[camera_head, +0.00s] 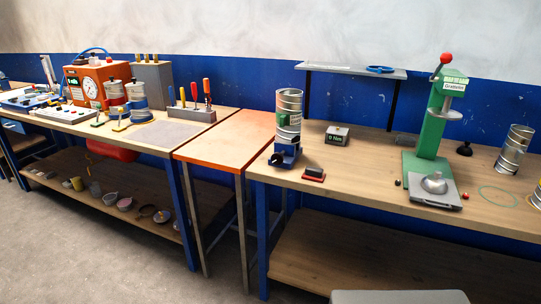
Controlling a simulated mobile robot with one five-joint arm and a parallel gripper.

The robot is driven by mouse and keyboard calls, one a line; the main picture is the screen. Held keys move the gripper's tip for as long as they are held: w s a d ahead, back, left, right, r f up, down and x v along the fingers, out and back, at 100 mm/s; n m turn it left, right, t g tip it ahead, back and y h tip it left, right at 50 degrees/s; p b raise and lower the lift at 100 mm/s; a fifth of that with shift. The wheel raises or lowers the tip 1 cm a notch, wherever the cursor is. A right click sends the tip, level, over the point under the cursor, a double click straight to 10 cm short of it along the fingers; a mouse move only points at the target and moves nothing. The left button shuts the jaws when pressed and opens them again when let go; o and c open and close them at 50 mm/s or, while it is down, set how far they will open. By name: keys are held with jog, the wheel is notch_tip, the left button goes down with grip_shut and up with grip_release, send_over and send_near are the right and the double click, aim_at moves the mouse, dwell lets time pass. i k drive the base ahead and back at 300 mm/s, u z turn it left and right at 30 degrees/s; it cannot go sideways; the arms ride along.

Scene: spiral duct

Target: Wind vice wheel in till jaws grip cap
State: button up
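A blue vice (286,155) stands near the left front corner of the right workbench. A silver ribbed spiral duct piece (290,103) stands upright in or on it, with a small green label or part on its side. A small dark round part (277,159) shows at the vice's lower front; I cannot tell if it is the wheel. The vice jaws are too small to make out, and so is any contact with a cap. A silver domed piece (434,183), possibly a cap, sits on the green press's base plate. My gripper is not in view.
The green press (431,130) with a red knob stands on the right bench (350,190). Another duct piece (514,150) stands at its right. A small box reading "0 Nm" (337,136) and a red-and-black block (314,174) lie near the vice. Floor (150,255) is clear at front left.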

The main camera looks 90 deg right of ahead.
aim_at(277, 159)
jog(key=k, duration=2.15)
jog(key=z, duration=0.7)
jog(key=i, duration=0.95)
jog(key=u, duration=0.05)
